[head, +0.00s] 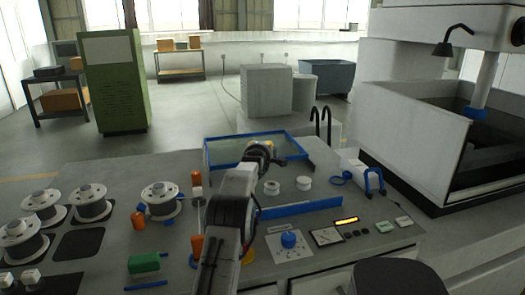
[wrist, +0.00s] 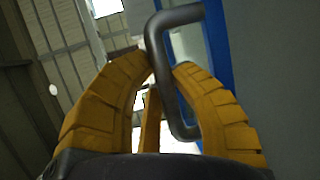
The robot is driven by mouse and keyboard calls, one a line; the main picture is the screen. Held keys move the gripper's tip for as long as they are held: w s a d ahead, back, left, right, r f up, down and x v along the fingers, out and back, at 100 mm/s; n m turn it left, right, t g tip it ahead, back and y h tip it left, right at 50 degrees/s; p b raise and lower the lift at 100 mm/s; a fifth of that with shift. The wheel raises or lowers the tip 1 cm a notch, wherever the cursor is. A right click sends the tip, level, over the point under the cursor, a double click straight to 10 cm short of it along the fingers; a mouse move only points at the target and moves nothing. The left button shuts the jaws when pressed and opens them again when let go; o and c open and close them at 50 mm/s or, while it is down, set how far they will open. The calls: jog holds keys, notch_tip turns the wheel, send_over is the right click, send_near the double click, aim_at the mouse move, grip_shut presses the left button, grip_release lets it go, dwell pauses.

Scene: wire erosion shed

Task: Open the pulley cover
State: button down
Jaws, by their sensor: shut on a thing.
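The pulley cover (head: 225,151) is a see-through panel in a blue frame, at the middle back of the grey worktop in the head view. Its blue frame edge (wrist: 216,62) also shows in the wrist view. A dark bent bar handle (wrist: 176,100) stands beside that edge. My gripper (wrist: 164,66) has ridged yellow fingers, shut around the handle. In the head view my arm reaches up to the cover and hides part of it, and the fingers are mostly hidden. I cannot tell from these views how far the cover is tilted.
Wire spools (head: 92,201) stand on the left of the worktop. Two white rollers (head: 272,187) and a blue strip (head: 300,208) lie right of my arm. A blue knob (head: 289,240) is nearer the front. A white machine tank (head: 412,140) stands at right.

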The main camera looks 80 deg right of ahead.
jog(key=shift+d, duration=0.1)
jog(key=c, duration=1.3)
grip_release()
jog(key=shift+w, duration=0.1)
jog(key=a+r, duration=0.2)
jog(key=a, duration=0.9)
jog(key=shift+a, duration=0.35)
jog(key=shift+r, duration=0.1)
